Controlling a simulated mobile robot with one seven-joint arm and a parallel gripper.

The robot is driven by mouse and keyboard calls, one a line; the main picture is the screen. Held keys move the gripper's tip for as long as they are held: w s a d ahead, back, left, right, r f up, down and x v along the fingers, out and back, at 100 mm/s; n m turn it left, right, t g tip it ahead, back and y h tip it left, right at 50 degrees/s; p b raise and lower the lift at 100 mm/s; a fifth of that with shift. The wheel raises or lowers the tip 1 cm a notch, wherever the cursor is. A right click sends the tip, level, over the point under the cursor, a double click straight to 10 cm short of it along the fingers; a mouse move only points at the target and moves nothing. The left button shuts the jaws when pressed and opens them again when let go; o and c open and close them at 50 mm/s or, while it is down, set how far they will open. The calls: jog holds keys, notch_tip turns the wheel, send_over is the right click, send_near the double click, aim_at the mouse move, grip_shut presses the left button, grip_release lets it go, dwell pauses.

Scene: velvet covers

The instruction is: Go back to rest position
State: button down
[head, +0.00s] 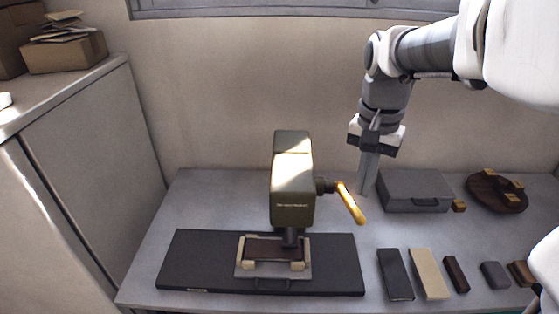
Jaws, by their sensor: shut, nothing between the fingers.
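My gripper (366,190) points downward above the back middle of the table, its fingers together and empty. It is just right of the yellow lever (351,203) of an olive-green press (292,180); I cannot tell whether they touch. The press stands over a black base mat (196,262). A dark brown piece (270,249) lies in a light-coloured holder (243,268) under the press head.
A grey case (413,190) and a round wooden board (487,200) with small yellow blocks stand at the back right. Several flat pieces, including a cream one (430,273), lie in a row at the front right. A grey cabinet (110,120) stands left.

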jog(key=shift+r+p, duration=0.3)
jog(key=shift+r, duration=0.45)
jog(key=shift+s, duration=0.15)
jog(key=s+n+t, duration=0.5)
jog(key=s+n, duration=0.1)
jog(key=s, duration=0.7)
jog(key=shift+s+r+t, duration=0.15)
jog(key=shift+s+t, duration=0.15)
jog(key=shift+s, duration=0.05)
